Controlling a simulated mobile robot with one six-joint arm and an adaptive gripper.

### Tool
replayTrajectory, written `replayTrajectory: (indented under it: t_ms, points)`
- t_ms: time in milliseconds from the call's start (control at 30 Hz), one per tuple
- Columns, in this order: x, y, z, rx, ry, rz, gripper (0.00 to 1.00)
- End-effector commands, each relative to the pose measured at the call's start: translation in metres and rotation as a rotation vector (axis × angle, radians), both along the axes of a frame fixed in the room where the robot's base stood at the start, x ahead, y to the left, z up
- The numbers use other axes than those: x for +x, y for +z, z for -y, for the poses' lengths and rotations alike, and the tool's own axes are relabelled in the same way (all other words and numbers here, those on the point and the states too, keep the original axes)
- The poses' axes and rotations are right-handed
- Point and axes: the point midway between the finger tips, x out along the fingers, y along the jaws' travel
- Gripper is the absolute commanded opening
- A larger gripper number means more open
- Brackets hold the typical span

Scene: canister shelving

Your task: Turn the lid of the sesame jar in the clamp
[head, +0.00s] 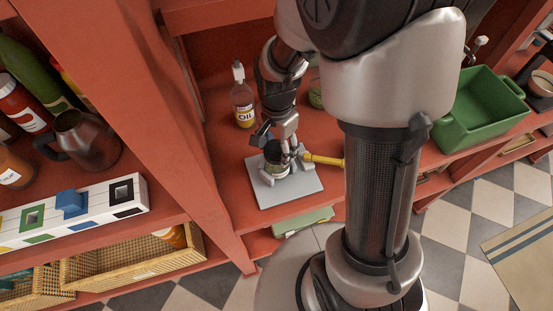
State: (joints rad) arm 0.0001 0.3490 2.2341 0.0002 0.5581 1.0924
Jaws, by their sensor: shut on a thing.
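The sesame jar (273,168) stands upright in the clamp (297,188), a grey metal holder on a pale square base plate with a yellow handle reaching to the right. My gripper (276,146) comes down from above and is shut on the jar's dark lid. The gripper's fingers hide much of the lid, so I cannot tell how far it is turned. The jar's lower part is partly hidden by the clamp.
An oil bottle (243,103) stands on the red shelf just behind the clamp, close to my arm. A green bin (481,108) is at the right. A red upright panel (187,130) divides off the left shelf, which holds bottles and a metal jug (87,140).

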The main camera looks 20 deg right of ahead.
Motion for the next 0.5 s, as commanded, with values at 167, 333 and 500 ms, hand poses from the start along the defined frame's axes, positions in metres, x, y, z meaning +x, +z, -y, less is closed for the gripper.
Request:
replayTrajectory:
  t_ms: [167, 333, 500]
  points:
    - [-0.0004, -0.0003, 0.0000, 0.000, 0.276, -0.001, 0.23]
    - [-0.0006, -0.0004, 0.0000, 0.000, 0.542, -0.001, 0.23]
    - [-0.0007, -0.0005, 0.0000, 0.000, 0.808, -0.002, 0.23]
